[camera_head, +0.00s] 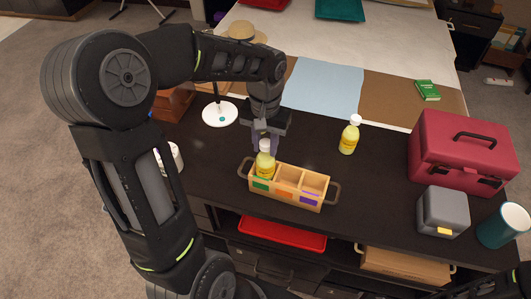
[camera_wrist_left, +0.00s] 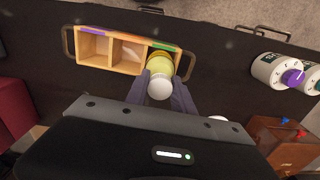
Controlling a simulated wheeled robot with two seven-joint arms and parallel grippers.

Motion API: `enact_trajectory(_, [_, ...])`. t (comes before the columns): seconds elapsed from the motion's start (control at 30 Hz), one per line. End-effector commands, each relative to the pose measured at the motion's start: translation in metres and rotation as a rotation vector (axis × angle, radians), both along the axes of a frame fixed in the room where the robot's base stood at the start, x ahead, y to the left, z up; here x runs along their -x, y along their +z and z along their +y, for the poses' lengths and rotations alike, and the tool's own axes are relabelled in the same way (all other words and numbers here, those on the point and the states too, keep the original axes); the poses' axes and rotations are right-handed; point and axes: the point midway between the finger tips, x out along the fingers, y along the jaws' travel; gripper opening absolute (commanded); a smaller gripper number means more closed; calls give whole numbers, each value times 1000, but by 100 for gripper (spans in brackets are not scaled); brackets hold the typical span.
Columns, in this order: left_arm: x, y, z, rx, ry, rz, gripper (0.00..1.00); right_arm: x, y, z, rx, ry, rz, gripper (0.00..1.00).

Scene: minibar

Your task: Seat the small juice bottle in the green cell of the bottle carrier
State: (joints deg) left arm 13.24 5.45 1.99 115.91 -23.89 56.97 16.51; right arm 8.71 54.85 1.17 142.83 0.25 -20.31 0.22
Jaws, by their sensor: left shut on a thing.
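The small juice bottle (camera_head: 264,166), yellow with a white cap, stands roughly upright in the left cell of the wooden bottle carrier (camera_head: 313,205). That cell has the green mark (camera_head: 260,184) on its front wall. The front wall hides the bottle's lower part, so I cannot tell whether its base touches the cell floor. My left gripper (camera_head: 265,146) is shut on the bottle near its neck, from behind. The left wrist view shows the bottle cap (camera_wrist_left: 160,88) between the fingers and the carrier (camera_wrist_left: 96,47) beyond. The orange and purple cells are empty. My right gripper is not in view.
A second yellow bottle (camera_head: 350,135) stands on the dark counter behind the carrier. A red toolbox (camera_head: 462,150), grey box (camera_head: 441,212) and teal mug (camera_head: 503,226) are at the right. A white round stand (camera_head: 219,113) is at the back left. The counter right of the carrier is clear.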

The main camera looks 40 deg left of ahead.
Motion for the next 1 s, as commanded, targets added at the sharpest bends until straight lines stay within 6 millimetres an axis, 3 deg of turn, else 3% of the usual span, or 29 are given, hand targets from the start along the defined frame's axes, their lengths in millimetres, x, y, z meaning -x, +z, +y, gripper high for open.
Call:
enact_trajectory(0.17, [0, -3, 0, 0, 0, 1, 0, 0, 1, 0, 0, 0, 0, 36])
enact_trajectory(0.43, [1, -35, 0, 1, -1, 2, 0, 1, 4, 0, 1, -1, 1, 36])
enact_trajectory(0.83, [0, -42, 0, 0, -1, -1, 0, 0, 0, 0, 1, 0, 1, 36])
enact_trajectory(0.87, [0, -41, 0, 0, -1, -1, 31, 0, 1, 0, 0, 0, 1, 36])
enact_trajectory(1.0, [0, -40, 0, 0, -1, 0, 42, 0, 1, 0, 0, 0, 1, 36])
